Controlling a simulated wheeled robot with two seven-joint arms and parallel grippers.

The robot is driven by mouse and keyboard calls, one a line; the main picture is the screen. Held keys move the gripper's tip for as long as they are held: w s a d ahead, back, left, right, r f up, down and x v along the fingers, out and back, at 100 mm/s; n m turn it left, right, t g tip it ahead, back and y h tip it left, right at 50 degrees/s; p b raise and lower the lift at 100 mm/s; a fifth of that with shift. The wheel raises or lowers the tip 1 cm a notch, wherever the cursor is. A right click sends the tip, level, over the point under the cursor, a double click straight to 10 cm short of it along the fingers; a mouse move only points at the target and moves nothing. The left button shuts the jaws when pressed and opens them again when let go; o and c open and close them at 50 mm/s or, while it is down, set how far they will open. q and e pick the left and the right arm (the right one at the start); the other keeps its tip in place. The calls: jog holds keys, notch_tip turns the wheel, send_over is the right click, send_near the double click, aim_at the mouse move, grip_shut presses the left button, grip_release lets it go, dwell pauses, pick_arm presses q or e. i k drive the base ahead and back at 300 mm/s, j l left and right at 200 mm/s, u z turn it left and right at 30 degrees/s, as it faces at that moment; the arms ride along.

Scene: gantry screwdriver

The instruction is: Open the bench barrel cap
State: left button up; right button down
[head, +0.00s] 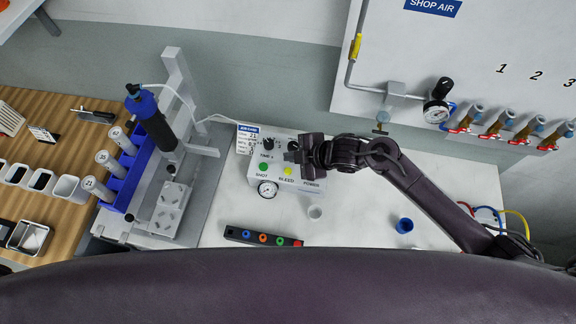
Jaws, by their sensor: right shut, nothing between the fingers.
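A dark blue-black barrel (152,118) with a bright blue cap (141,101) is mounted tilted on the grey gantry stand (177,85). Several white-topped cylinders stand in a blue rack (120,180) to its left. I cannot tell which of these is the bench barrel. A blue cup-like piece (404,226) stands on the white bench at the right, and a small white cup (315,212) stands nearer the middle. My right gripper (296,152) is shut and empty over the control box, away from these pieces. My left gripper is out of view.
A black strip with coloured rings (262,238) lies in front. A wall panel (410,60) carries a regulator and red valves (496,131). The white bench is clear between cup and blue piece.

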aim_at(144, 106)
jog(key=k+j, duration=0.15)
jog(key=j, duration=0.2)
jog(key=k+j, duration=0.15)
jog(key=j, duration=0.2)
jog(key=k+j, duration=0.15)
jog(key=j, duration=0.25)
jog(key=k+j, duration=0.15)
jog(key=j, duration=0.2)
jog(key=k+j, duration=0.15)
jog(key=j, duration=0.2)
jog(key=k+j, duration=0.2)
jog(key=j, duration=0.15)
jog(key=k+j, duration=0.15)
jog(key=j, duration=0.2)
